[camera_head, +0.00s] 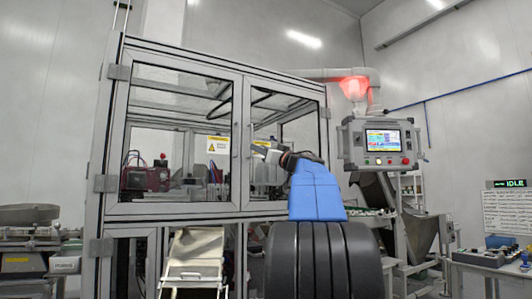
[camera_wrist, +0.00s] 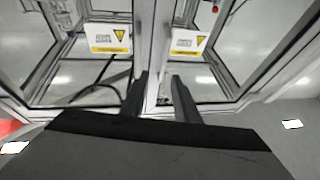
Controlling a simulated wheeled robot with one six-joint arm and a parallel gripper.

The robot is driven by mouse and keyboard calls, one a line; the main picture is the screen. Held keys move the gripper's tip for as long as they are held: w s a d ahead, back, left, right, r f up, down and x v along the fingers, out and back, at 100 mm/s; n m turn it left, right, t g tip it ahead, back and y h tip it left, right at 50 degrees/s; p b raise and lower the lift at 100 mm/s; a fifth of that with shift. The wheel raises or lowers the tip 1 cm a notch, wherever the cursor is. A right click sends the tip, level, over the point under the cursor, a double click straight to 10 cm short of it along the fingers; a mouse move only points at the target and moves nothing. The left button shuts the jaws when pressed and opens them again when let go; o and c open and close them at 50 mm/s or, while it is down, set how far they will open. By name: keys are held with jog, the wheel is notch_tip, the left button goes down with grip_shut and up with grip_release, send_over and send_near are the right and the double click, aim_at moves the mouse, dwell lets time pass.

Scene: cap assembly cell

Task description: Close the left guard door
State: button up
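The left guard door (camera_head: 118,130) is a grey-framed clear panel on the cabinet front, and it looks shut or nearly shut in the head view. Its inner upright meets that of the right guard door (camera_head: 322,150). A small vertical handle (camera_head: 234,142) sits on its inner upright. My gripper (camera_head: 252,147) is close in front of the meeting uprights, on the right door's side. In the wrist view my gripper (camera_wrist: 159,76) has its two dark fingers apart, with the door uprights behind the gap. I see nothing held; contact with the doors cannot be told.
Warning labels (camera_wrist: 108,38) show on both door panels. A control panel (camera_head: 383,141) hangs right of the cabinet, near my arm. A feeder bowl (camera_head: 28,213) stands at far left.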

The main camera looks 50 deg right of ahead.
jog(key=shift+v, duration=1.6)
jog(key=s+a+f+m+g+h, duration=0.1)
jog(key=a+f+m+g+h, duration=0.15)
jog(key=a+f, duration=0.65)
jog(key=s+a+f+m+g+h, duration=0.1)
jog(key=a+f+g, duration=0.4)
jog(key=f, duration=0.8)
jog(key=s+a+f+m+g+h, duration=0.1)
jog(key=a+f+m+g, duration=0.1)
jog(key=a+f, duration=0.75)
jog(key=s+a+f+n+g+y, duration=0.2)
jog(key=s+a+f, duration=0.4)
jog(key=f, duration=0.5)
jog(key=s+a+f+n+g+y, duration=0.2)
jog(key=s+a+f+g+y, duration=0.1)
jog(key=s+a+f, duration=0.4)
jog(key=s+a+f+n+g+y, duration=0.2)
jog(key=s+a+f, duration=0.5)
jog(key=f, duration=0.9)
jog(key=s+n+g, duration=0.1)
jog(key=s, duration=0.1)
jog(key=shift+s, duration=0.3)
